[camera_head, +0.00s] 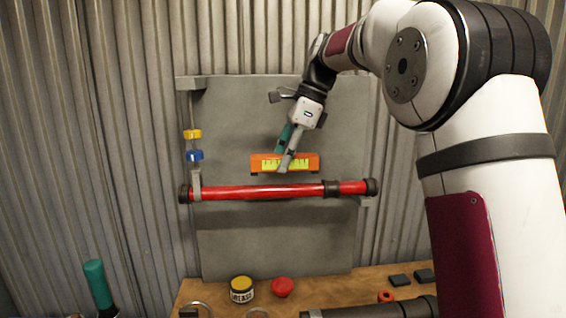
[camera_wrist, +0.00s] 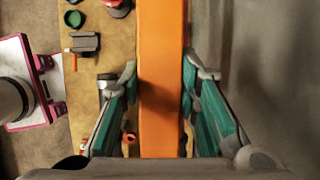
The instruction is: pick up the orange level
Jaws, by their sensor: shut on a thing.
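The orange level (camera_head: 312,163) has a yellow-green face strip with dark marks. In the head view it lies across the picture in front of the grey panel, with a narrow gap above the red pipe. My gripper (camera_head: 284,157) reaches down onto its middle from above and is shut on it; one finger hides part of its face. In the wrist view the level (camera_wrist: 161,50) runs lengthwise between the teal-padded fingers of my gripper (camera_wrist: 160,75). Whether something behind still supports the level is hidden.
The red pipe (camera_head: 262,192) with black ends crosses the grey panel (camera_head: 230,240). A yellow ring (camera_head: 192,134) and a blue ring (camera_head: 195,155) sit on a rod at left. The wooden bench (camera_head: 342,288) below holds a grease tin (camera_head: 242,289) and a red cap (camera_head: 282,287).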

